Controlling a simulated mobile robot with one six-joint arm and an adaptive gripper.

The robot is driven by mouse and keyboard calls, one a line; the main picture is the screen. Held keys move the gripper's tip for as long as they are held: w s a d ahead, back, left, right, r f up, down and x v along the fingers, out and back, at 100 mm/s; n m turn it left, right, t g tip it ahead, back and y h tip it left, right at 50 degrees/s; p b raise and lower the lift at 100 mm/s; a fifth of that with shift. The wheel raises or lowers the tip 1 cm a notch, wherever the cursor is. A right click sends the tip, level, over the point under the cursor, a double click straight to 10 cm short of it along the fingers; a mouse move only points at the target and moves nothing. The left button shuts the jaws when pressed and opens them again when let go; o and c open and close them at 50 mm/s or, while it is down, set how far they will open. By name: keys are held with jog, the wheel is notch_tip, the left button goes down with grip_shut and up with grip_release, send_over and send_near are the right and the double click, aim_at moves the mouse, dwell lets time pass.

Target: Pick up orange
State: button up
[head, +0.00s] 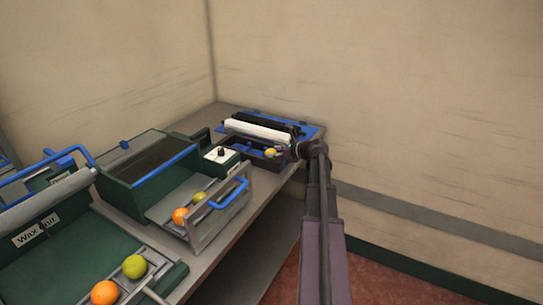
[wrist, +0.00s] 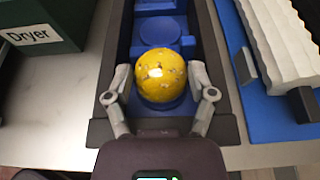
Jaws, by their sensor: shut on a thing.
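A yellow, speckled fruit (wrist: 160,76) sits between the two fingers of my gripper (wrist: 161,82) in the wrist view. The fingers touch it on its left and right sides, and the gripper is shut on it. The fruit is over a dark tray with a blue inside (wrist: 158,32). In the head view the same yellow fruit (head: 270,152) shows small at the tray, with my gripper (head: 283,152) just right of it. I cannot tell whether the fruit still touches the tray. Two orange fruits, one in the middle unit (head: 180,216) and one in front (head: 105,293), lie away from my gripper.
Green fruits lie in the middle unit (head: 199,197) and at the front (head: 134,267). A white roller (head: 262,127) stands behind the tray. A green box marked Dryer (wrist: 40,25) is left of it. A blue handle (head: 229,194) sticks up on the middle unit.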

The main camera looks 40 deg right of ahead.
jog(key=shift+r, duration=0.2)
notch_tip(320, 180, up, 10)
jog(key=p, duration=1)
jog(key=shift+f, duration=0.2)
jog(key=shift+r, duration=0.1)
dwell(0.5)
notch_tip(320, 180, up, 6)
jog(key=p, duration=0.7)
send_over(274, 151)
jog(key=shift+d+r, duration=0.1)
jog(key=shift+r, duration=0.05)
notch_tip(274, 151, up, 17)
jog(key=p, duration=1.6)
